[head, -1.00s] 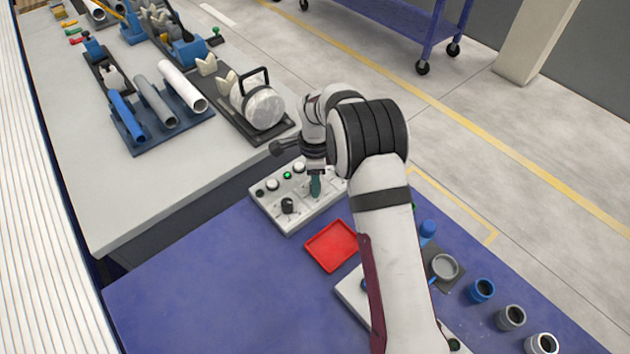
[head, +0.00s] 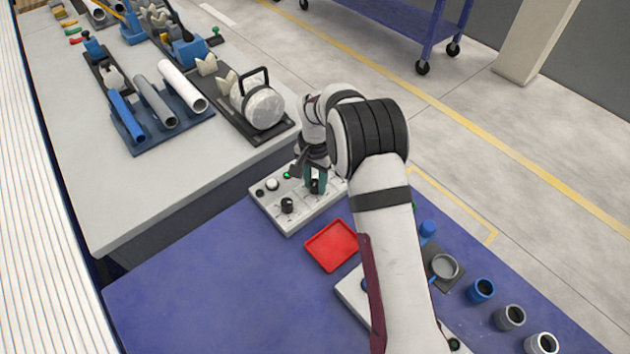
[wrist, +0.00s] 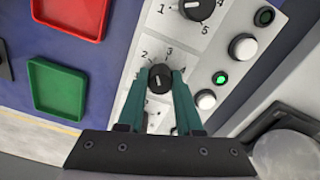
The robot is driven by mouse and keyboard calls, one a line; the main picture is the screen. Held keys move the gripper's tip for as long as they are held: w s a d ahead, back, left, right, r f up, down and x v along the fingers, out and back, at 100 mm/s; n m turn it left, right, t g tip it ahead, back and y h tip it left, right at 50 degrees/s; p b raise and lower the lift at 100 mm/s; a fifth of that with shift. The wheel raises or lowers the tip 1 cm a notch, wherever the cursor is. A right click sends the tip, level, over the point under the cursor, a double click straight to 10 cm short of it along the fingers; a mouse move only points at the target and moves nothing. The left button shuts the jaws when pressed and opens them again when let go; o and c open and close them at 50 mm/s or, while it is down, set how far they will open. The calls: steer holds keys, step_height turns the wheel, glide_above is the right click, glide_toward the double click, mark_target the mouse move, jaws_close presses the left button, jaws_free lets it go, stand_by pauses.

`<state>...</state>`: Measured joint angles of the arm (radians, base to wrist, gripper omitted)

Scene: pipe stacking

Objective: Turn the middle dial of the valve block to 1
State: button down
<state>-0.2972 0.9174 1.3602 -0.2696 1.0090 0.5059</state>
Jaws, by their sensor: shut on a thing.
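The valve block (head: 291,222) is a light panel with black dials, lying on the blue table top. My gripper (head: 316,184) points down at it, and its green fingers are shut on the middle dial. Another dial (wrist: 198,5), with 1, 4 and 5 visible, is at the top of the wrist view. A third dial is hidden by my gripper in that view.
White buttons (wrist: 243,46) and a lit green lamp (wrist: 220,78) line one side of the block. A red tray (head: 332,245) lies close in front; a green tray (wrist: 57,88) shows in the wrist view. A grey bench (head: 190,200) with pipe racks stands behind.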

steer(key=n, duration=0.4)
steer(key=shift+n, duration=0.3)
steer(key=n, duration=0.3)
steer(key=shift+n, duration=0.3)
steer(key=n, duration=0.4)
steer(key=shift+n, duration=2.1)
steer(key=c, duration=0.6)
jaws_free()
steer(key=shift+r, duration=0.1)
